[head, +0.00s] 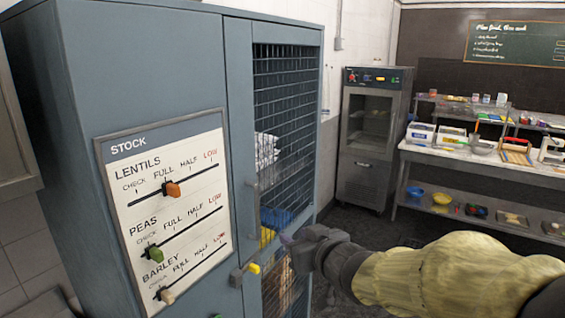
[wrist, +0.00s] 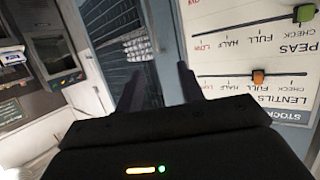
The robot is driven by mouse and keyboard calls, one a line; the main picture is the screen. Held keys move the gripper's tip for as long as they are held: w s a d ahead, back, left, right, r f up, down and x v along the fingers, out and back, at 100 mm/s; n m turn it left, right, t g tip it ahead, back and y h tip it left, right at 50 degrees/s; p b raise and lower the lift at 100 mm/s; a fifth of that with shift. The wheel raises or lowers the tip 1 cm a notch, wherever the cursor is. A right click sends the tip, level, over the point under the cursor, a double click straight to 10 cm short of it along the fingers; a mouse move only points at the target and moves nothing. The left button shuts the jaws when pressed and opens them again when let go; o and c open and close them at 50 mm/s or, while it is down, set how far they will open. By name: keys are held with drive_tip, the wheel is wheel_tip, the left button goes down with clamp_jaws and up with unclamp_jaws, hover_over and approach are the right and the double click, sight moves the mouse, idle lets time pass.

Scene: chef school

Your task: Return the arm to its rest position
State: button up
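My gripper (head: 288,240) is in front of the mesh door of a blue-grey cabinet (head: 180,55), right of its STOCK board. The arm, in a yellowish sleeve, reaches in from the lower right. In the wrist view the two dark fingers (wrist: 160,92) stand apart with nothing visible between them. The cabinet front and board show beyond them, upside down. The gripper appears clear of the board; whether it touches the door is hard to tell.
The STOCK board (head: 139,164) has an orange slider (head: 173,189) near FULL, and green (head: 153,252) and pale (head: 166,296) sliders near CHECK. A yellow-tipped latch (head: 253,268) is close to my gripper. A steel appliance (head: 366,150) and laden worktable (head: 500,165) stand behind; dark floor lies between.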

drive_tip(key=s+d+f+m+g+h, duration=0.2)
drive_tip(key=d+f+m+h, duration=0.15)
drive_tip(key=d+f, duration=0.4)
drive_tip(key=s+d+f+m+g+h, duration=0.1)
drive_tip(key=s+d+f+g, duration=0.1)
drive_tip(key=s+f+g, duration=0.2)
drive_tip(key=s+d+f+m+g+h, duration=0.1)
drive_tip(key=s+d+f+g+h, duration=0.1)
drive_tip(key=s+f, duration=0.6)
drive_tip(key=shift+s+d+f+g, duration=0.25)
drive_tip(key=shift+s+d+g, duration=0.4)
drive_tip(key=shift+s+g, duration=0.55)
drive_tip(key=shift+a, duration=0.1)
idle(0.9)
